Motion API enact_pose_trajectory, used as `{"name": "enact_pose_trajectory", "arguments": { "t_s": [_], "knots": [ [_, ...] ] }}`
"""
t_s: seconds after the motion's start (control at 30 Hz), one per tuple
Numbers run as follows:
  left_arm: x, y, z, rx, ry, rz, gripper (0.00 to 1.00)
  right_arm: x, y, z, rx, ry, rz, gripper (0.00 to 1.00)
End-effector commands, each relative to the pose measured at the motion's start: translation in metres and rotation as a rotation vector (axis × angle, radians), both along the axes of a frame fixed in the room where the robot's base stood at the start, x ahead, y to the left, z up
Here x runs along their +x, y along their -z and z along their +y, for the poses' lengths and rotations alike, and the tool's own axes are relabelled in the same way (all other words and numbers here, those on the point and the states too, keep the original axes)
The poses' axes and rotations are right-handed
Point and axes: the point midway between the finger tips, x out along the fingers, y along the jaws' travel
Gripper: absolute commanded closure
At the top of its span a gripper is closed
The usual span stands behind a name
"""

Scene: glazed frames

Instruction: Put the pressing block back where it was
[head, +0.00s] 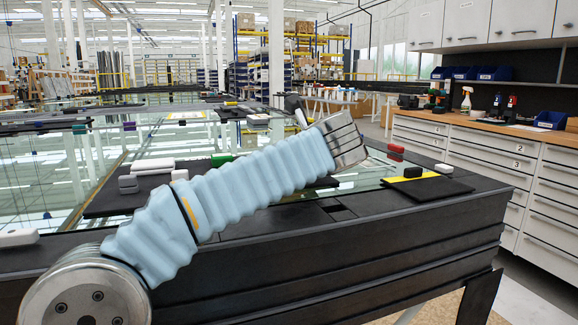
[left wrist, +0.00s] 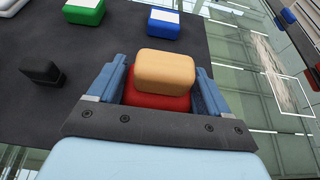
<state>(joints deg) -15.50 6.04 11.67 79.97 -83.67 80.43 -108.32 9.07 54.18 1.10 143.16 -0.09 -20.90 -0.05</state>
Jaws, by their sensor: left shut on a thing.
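My left gripper (left wrist: 160,80) has its blue fingers on either side of a tan-and-red block. The tan part (left wrist: 165,68) lies over the red part (left wrist: 156,103); whether these are one piece or two I cannot tell. In the head view my left arm reaches across the table to its silver wrist (head: 345,143), with the fingers and the held block hidden. Whether the held block touches the surface below is unclear. My right gripper is not in view.
Near the hand, a dark board (left wrist: 40,35) carries a green block (left wrist: 84,11), a blue block (left wrist: 163,22) and a small black block (left wrist: 42,73). Glass panes (left wrist: 262,75) lie to its right. A white block (head: 17,237) sits at the left edge of the table.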

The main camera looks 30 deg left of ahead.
Motion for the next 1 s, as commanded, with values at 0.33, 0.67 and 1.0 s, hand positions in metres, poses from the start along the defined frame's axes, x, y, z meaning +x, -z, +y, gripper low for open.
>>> {"name": "enact_pose_trajectory", "arguments": {
  "t_s": [0.33, 0.67, 1.0],
  "knots": [
    [0.0, 0.002, 0.0, 0.0, 0.0, 0.0, 0.05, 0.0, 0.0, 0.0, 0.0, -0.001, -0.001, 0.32],
    [0.0, -0.003, -0.001, -0.001, 0.001, -0.001, 0.0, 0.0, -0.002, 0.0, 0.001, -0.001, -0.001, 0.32],
    [-0.041, -0.03, -0.05, 0.0, 0.005, -0.003, 0.0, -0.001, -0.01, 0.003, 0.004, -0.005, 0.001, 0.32]
  ]
}}
